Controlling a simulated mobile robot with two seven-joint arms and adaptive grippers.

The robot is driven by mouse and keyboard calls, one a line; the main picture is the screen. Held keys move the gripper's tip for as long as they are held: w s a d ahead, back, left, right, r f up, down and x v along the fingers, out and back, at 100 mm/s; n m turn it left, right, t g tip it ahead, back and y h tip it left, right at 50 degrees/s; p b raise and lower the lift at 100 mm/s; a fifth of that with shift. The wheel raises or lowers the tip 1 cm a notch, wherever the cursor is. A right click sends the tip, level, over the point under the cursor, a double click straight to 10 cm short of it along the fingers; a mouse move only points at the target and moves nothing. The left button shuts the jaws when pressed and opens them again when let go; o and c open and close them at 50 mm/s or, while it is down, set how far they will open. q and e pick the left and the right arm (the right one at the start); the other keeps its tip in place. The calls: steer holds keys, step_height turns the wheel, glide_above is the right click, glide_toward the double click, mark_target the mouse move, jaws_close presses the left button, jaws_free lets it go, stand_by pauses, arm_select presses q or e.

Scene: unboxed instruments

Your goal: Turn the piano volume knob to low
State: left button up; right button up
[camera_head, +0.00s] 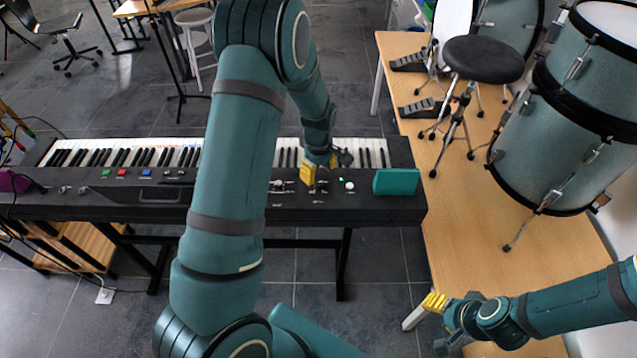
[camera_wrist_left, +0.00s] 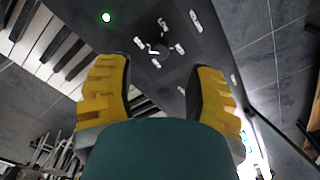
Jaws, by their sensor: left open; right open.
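The piano (camera_head: 385,212) is a dark electric keyboard on a stand, with its control panel along the near side. My left gripper (camera_head: 308,173) is over the right part of that panel, its yellow fingers pointing down at it. In the left wrist view, the open fingers (camera_wrist_left: 165,97) stand apart with nothing held. A small dark knob (camera_wrist_left: 153,48) with white markings around it shows on the panel beyond the fingertips. Which volume setting it points to is too small to read. My right gripper (camera_head: 437,302) is open and empty, far from the piano, near the wooden platform.
A teal block (camera_head: 396,182) sits on the piano's right end. A green light (camera_wrist_left: 106,17) glows on the panel. A wooden platform (camera_head: 480,235) with drums (camera_head: 560,120) and a black stool (camera_head: 483,58) stands to the right. My left arm hides the piano's middle.

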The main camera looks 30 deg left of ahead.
mark_target(319, 183)
arm_select(q)
steer(key=shift+f, duration=2.65)
steer(key=shift+c, duration=0.4)
jaws_close()
